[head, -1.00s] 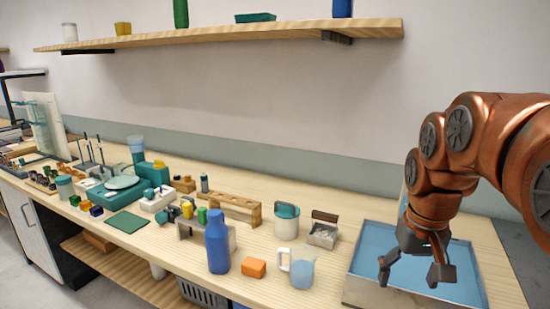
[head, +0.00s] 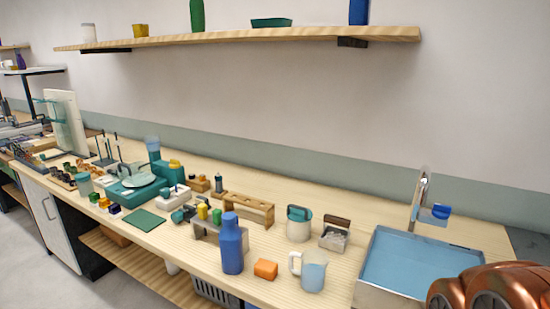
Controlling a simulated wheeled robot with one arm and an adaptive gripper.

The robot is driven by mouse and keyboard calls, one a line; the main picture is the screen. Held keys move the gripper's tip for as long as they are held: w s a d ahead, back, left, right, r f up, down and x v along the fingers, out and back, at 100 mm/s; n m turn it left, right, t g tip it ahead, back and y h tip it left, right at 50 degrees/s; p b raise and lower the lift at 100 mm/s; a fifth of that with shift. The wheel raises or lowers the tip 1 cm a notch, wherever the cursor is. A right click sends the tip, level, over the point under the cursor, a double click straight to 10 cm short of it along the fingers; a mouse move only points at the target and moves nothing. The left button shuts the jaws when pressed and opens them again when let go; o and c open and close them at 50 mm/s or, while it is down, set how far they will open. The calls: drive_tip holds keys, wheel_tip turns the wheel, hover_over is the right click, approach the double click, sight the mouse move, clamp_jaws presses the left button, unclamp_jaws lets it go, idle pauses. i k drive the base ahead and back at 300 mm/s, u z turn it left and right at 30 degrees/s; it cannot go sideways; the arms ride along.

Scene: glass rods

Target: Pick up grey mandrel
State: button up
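I cannot pick out a grey mandrel for certain at this size. Several thin dark upright rods (head: 107,145) stand at the left of the bench, behind a teal device with a round plate (head: 138,183). A small dark grey upright piece (head: 219,183) stands near the middle, left of a wooden rack with holes (head: 247,208). My gripper is out of view; only a copper-coloured part of my arm shows at the bottom right corner.
A sink (head: 378,302) with a tap (head: 419,200) is at the right. A shelf (head: 240,38) runs above. The bench behind the wooden rack is clear.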

sight(218, 184)
drive_tip(key=z, duration=1.95)
drive_tip(key=k, duration=1.15)
drive_tip(key=u, duration=2.65)
drive_tip(key=i, duration=1.85)
drive_tip(key=u, duration=0.05)
